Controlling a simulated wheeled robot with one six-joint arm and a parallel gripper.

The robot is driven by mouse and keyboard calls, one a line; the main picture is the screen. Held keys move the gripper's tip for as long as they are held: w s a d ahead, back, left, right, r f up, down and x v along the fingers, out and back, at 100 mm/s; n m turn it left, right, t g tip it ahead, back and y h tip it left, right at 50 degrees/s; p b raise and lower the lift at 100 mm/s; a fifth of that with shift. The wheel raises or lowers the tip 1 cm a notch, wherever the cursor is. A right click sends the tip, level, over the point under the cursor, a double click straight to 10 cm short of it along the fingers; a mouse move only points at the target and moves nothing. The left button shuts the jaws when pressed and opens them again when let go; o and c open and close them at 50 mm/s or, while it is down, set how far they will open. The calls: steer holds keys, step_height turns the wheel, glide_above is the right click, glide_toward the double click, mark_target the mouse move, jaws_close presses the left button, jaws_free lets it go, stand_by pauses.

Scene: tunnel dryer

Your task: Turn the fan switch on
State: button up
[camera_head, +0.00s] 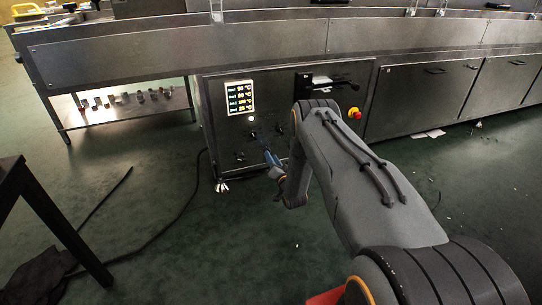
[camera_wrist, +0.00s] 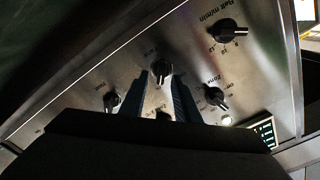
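The control panel (camera_head: 238,140) has several black rotary knobs on a metal face. In the wrist view, a knob (camera_wrist: 161,70) sits just beyond my gripper (camera_wrist: 168,84), whose two dark fingers stand apart with bare panel showing between them. I cannot tell whether they touch the knob. Other knobs are at the left (camera_wrist: 111,101), at the right (camera_wrist: 216,97), and one by a belt m/min label (camera_wrist: 228,31). The labels near the middle knob are too small to read, so I cannot tell which is the fan switch. In the head view my gripper (camera_head: 268,152) is close to the panel.
A lit temperature display (camera_head: 240,97) and a small white light (camera_head: 251,118) are on the panel. A red emergency button (camera_head: 354,113) is to the right. A cable (camera_head: 165,222) lies on the open green floor, and a dark table (camera_head: 42,203) stands at left.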

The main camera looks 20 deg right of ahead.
steer(key=shift+s+p, duration=1)
steer(key=shift+s, duration=1.8)
steer(key=shift+r, duration=0.1)
